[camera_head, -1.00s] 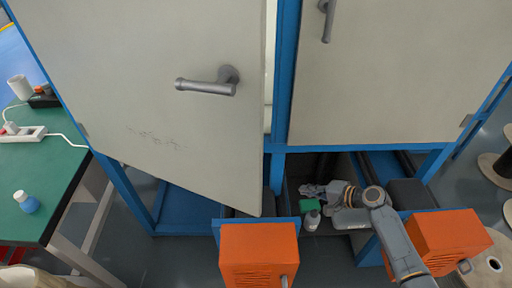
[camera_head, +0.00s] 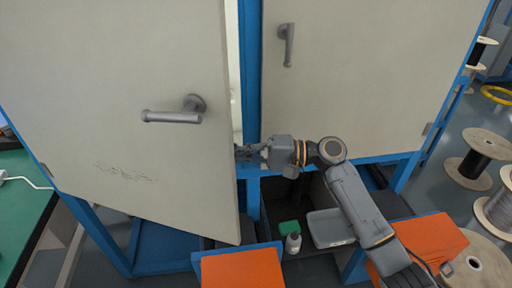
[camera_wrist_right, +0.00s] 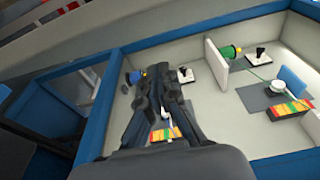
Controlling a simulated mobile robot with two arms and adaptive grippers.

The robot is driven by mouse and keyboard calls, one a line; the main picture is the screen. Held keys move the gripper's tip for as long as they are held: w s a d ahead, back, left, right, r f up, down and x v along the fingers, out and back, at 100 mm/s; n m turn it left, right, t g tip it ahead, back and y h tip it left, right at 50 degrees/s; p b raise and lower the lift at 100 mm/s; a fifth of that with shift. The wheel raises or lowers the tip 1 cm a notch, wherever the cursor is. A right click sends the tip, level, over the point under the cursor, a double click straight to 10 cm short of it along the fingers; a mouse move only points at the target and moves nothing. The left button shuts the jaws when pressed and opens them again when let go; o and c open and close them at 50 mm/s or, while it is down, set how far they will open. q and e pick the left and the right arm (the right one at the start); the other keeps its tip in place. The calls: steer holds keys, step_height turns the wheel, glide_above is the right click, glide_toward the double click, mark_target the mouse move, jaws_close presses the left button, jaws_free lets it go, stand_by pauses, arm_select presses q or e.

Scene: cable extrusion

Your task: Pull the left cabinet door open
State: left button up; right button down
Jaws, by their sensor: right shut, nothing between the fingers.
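The left cabinet door (camera_head: 130,110) is light grey and stands slightly ajar, with a narrow gap along its right edge. Its lever handle (camera_head: 175,112) lies horizontal. My right gripper (camera_head: 243,153) is at the gap, beside the door's free edge and in front of the blue post (camera_head: 249,80). It is shut and holds nothing. In the right wrist view my right gripper (camera_wrist_right: 160,82) reaches toward the inside of the cabinet. Whether it touches the door is unclear. My left gripper is not in view.
The right cabinet door (camera_head: 350,75) is closed, with its handle (camera_head: 287,45) pointing down. Orange boxes (camera_head: 243,270) stand below. A green table (camera_head: 25,205) is at the left. Cable spools (camera_head: 478,155) stand at the right. Inside the cabinet are compartment walls (camera_wrist_right: 213,62) and small coloured parts.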

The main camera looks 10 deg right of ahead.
mark_target(224, 165)
steer(key=s+a, duration=0.1)
steer(key=s+a+p, duration=0.1)
steer(key=s, duration=0.1)
steer(key=shift+s+p, duration=0.3)
